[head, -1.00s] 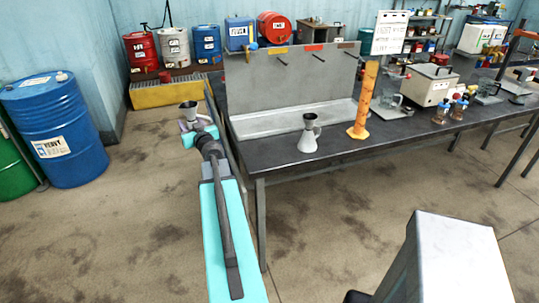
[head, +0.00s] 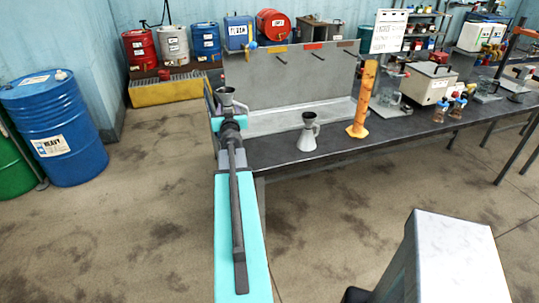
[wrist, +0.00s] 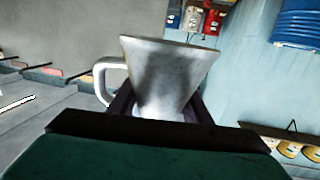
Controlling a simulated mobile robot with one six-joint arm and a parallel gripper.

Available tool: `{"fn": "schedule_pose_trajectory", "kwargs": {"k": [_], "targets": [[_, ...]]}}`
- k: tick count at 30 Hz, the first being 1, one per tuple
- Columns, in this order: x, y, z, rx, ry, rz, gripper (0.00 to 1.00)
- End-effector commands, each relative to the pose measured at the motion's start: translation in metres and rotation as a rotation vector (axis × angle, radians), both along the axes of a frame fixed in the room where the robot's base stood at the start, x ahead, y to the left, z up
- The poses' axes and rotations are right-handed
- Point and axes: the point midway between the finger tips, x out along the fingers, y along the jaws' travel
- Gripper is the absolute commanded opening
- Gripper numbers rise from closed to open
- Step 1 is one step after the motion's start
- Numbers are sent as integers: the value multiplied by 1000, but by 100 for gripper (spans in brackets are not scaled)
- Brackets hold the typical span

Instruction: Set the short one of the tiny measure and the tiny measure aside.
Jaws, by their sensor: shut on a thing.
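My gripper (head: 230,112) is shut on a small metal measure (head: 226,97) with a flared mouth, held at the left end of the dark bench (head: 285,160). In the wrist view this measure (wrist: 170,75) stands between the fingers, its flared mouth up and its handle to the left; its lower part is hidden. A second tiny measure (head: 307,134), grey with a flared mouth and side handle, stands upright on the bench to the right, apart from my gripper. I cannot tell which of the two is shorter.
A metal backboard with pegs (head: 285,75) and a pale tray (head: 275,122) stand behind. An orange upright post (head: 364,98) is right of the standing measure. A cream box (head: 430,84) and small jars (head: 457,105) lie further right. Bare bench shows left of the standing measure.

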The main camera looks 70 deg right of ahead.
Motion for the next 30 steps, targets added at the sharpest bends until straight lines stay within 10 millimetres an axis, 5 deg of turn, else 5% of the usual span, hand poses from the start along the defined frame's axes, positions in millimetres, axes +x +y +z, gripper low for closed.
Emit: {"fn": "schedule_pose_trajectory", "kwargs": {"k": [22,30], "targets": [[-27,-16,7,-1,-1,-76,14],[-66,-37,16,-1,1,-182,14]]}}
